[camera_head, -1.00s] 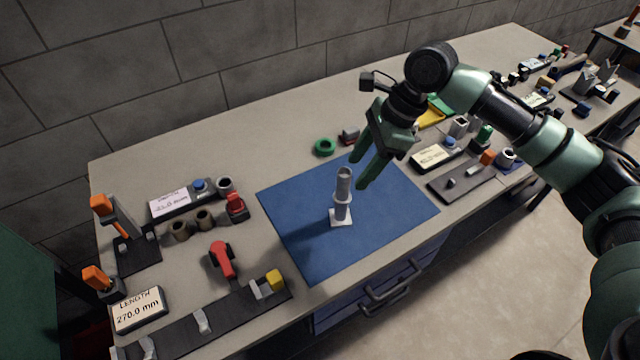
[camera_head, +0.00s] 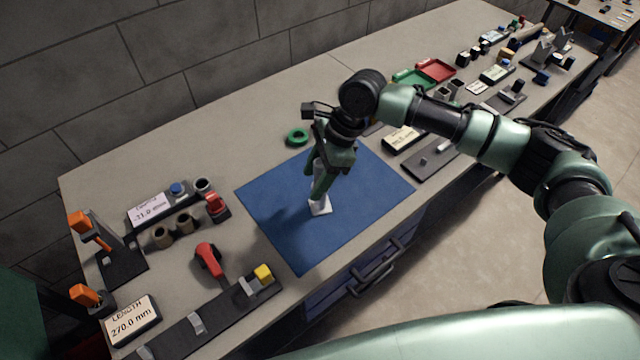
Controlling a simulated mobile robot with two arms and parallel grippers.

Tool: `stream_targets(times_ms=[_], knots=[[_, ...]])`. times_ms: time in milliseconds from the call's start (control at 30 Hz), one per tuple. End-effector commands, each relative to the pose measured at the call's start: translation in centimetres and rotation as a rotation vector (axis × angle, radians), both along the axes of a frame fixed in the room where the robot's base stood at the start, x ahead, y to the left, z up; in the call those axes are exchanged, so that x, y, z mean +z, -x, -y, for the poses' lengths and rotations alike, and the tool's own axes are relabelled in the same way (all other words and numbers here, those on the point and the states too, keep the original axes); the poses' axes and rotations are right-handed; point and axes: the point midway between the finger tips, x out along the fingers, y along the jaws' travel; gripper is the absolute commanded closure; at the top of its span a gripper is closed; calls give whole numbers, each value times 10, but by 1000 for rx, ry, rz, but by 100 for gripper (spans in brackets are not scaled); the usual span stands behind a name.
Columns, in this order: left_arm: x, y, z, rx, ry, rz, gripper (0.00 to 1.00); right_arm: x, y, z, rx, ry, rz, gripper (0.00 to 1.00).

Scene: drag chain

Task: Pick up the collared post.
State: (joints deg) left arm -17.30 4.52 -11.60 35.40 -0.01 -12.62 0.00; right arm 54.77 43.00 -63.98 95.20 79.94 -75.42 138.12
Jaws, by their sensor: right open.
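The collared post (camera_head: 321,206) stands upright on the blue mat (camera_head: 275,215), a light grey post on a square base. Its base shows, while most of its shaft and collar are hidden behind my right gripper. My right gripper (camera_head: 318,190) is open, pointing down, with its dark green fingers at the post's upper part. I cannot tell whether the fingers touch it. My left gripper is not in view.
A green ring (camera_head: 297,137) lies behind the mat. Red (camera_head: 436,70) and green trays stand farther back. Much of the mat is clear.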

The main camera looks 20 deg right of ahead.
Motion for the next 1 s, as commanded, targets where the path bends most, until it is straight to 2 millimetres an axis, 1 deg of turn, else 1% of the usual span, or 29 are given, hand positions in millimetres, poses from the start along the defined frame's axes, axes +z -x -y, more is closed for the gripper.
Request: stream_targets(times_ms=[100, 167, 200, 300, 567, 733, 867, 967, 1000], knots=[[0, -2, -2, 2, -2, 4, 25, 0, 0, 0, 0, 0, 0, 47], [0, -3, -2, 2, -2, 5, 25, 0, 0, 0, 0, 0, 0, 63], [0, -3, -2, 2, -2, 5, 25, 0, 0, 0, 0, 0, 0, 75], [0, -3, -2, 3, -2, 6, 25, 0, 0, 0, 0, 0, 0, 100], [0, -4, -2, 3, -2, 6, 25, 1, 0, 0, 0, -1, 1, 100], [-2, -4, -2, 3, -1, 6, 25, 8, -1, 0, -1, -2, 2, 100], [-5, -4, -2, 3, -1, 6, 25, 23, -2, 0, 0, -2, 6, 100], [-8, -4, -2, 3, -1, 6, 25, 42, -2, 0, 0, -3, 6, 100], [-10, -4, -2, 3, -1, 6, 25, 52, -2, -1, 0, -3, 8, 100]])
